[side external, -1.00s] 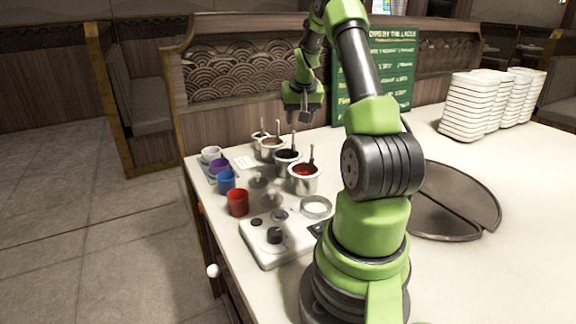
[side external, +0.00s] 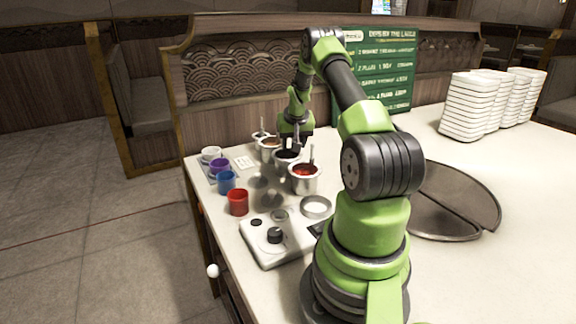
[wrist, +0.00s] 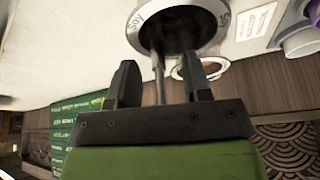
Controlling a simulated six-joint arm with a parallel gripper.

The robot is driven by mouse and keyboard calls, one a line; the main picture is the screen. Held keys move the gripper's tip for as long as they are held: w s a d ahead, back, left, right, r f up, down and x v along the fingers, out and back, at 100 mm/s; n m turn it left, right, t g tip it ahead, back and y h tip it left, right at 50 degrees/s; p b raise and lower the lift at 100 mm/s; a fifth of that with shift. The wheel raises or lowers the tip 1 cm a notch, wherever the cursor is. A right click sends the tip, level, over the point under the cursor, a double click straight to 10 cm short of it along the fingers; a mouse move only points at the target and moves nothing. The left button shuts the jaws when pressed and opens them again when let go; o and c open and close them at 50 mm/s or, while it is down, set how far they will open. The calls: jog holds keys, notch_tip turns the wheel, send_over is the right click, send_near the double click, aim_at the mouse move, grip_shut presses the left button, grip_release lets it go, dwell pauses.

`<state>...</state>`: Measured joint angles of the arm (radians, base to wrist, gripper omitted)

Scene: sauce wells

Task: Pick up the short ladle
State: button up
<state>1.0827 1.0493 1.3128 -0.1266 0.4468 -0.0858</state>
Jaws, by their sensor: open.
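My gripper (side external: 295,140) is low over the pot of dark sauce (side external: 287,161) in the side view. In the wrist view the gripper (wrist: 160,75) is open, with a thin upright ladle handle (wrist: 159,78) between its fingers, apparently touching neither. That ladle stands in a steel pot lettered "Soy" (wrist: 144,40); its bowl is hidden. Another ladle (side external: 312,153) stands in the pot of red sauce (side external: 304,184) nearer the camera. I cannot tell from these views which ladle is the short one.
A brown-sauce pot (side external: 268,147) and another pot stand behind. Left are white (side external: 211,154), purple (side external: 219,167), blue (side external: 226,182) and red cups (side external: 238,203). A control box (side external: 268,247) and a ring-shaped dish (side external: 316,207) are in front. Stacked white dishes (side external: 468,106) stand far right.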

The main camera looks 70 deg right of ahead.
grip_shut()
jog(key=shift+r, duration=0.15)
notch_tip(320, 180, up, 10)
jog(key=shift+f, duration=0.1)
dwell(0.3)
